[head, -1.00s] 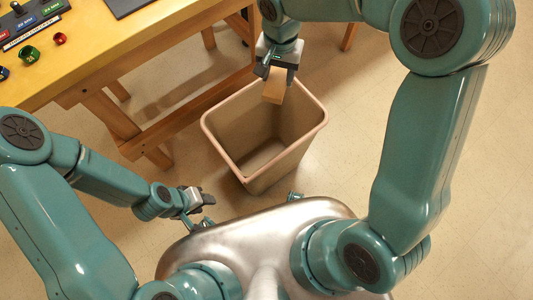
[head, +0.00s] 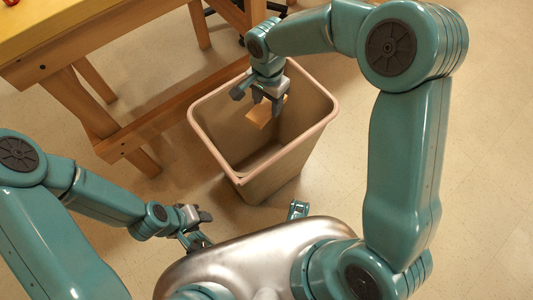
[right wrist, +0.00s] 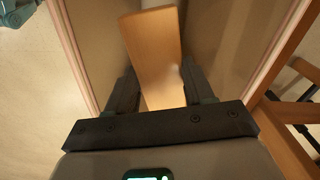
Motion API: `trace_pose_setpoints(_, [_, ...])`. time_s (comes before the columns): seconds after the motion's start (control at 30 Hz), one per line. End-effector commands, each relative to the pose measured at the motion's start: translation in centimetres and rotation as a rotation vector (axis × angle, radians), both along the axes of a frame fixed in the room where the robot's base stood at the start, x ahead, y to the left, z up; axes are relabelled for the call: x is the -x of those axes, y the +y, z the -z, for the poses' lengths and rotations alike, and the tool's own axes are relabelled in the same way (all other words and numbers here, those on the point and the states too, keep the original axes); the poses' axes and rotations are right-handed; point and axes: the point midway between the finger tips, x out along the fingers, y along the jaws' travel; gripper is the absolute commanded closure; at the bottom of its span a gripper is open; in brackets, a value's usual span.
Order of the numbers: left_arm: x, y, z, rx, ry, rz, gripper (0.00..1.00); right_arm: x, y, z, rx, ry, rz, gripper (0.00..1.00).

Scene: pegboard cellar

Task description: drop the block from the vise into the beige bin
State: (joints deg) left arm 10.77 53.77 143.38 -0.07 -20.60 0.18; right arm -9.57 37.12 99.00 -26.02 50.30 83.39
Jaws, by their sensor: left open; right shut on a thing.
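The wooden block (head: 266,112) is light tan. My right gripper (head: 266,103) is shut on it and points down over the opening of the beige bin (head: 205,141). In the right wrist view the block (right wrist: 155,50) sits between the two dark fingers (right wrist: 155,88), with the bin's inner walls on both sides of it. The block appears to hang at about rim height or just inside, clear of the walls. My left gripper (head: 198,215) is open and empty, low at the left, near my metal body. The vise is not in view.
A yellow-topped wooden workbench (head: 60,35) stands at the upper left, its legs and lower rail (head: 170,118) close behind the bin. A small red item (head: 11,2) shows at the bench's top edge. The floor right of the bin is open.

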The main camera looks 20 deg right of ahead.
Motion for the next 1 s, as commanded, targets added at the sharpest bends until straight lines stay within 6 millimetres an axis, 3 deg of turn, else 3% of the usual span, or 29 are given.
trace_pose_setpoints(0.1, [-0.2, 0.2, 1.0, -0.002, -0.003, -0.008, 0.57, 0.0, 0.0, 1.4, 0.000, 0.000, 0.000, 0.78])
trace_pose_setpoints(0.37, [-0.2, 0.2, 0.8, -0.002, -0.004, -0.009, 0.57, 0.0, 0.0, 1.4, 0.001, 0.001, -0.001, 0.78])
trace_pose_setpoints(0.4, [-0.2, 0.2, 0.8, -0.002, -0.004, -0.009, 0.57, 0.0, 0.0, 1.3, 0.001, 0.001, -0.001, 0.41])
trace_pose_setpoints(0.47, [-0.2, 0.2, 0.8, -0.002, -0.004, -0.008, 0.57, 0.0, 0.0, 1.3, 0.001, 0.001, -0.001, 0.22])
trace_pose_setpoints(0.5, [-0.2, 0.2, 0.8, -0.002, -0.004, -0.008, 0.57, 0.0, 0.0, 1.3, 0.001, 0.001, -0.001, 0.18])
trace_pose_setpoints(0.8, [-0.2, 0.2, 0.7, -0.002, -0.003, -0.008, 0.57, 0.0, 0.0, 1.1, 0.000, 0.000, -0.001, 0.18])
trace_pose_setpoints(1.0, [0.1, -0.1, -0.7, 0.000, 0.001, 0.003, 0.57, 0.0, 0.0, -2.4, 0.000, -0.004, -0.001, 0.18])
